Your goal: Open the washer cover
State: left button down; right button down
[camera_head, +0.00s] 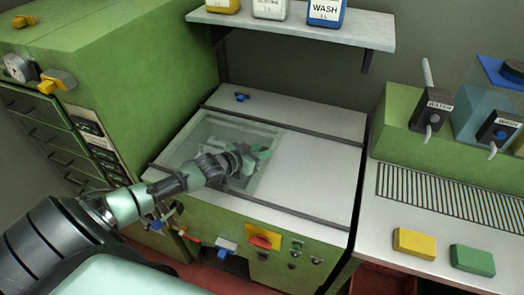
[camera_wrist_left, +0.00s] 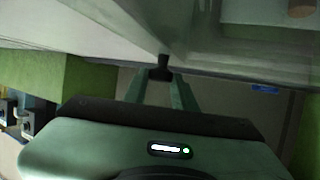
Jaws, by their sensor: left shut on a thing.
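The washer cover (camera_head: 213,133) is a clear panel on the left part of the white top of the green washer (camera_head: 325,160). Its right edge lies beside the bare white top. My left gripper (camera_head: 250,160) is over the right part of the cover. In the left wrist view, its fingers (camera_wrist_left: 160,76) are shut on a small dark handle (camera_wrist_left: 161,62) at the edge of the clear panel. My gripper partly hides the cover in the head view, and the handle is hidden there. My right gripper is not in view.
Dark rails (camera_head: 270,210) run along the top's front and back. A shelf (camera_head: 300,28) with bottles hangs above the back. A yellow block (camera_head: 414,243) and a green block (camera_head: 472,260) lie on the right counter. The right part of the washer top is clear.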

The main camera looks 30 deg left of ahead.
pick_arm(q)
jog(key=shift+d, duration=0.15)
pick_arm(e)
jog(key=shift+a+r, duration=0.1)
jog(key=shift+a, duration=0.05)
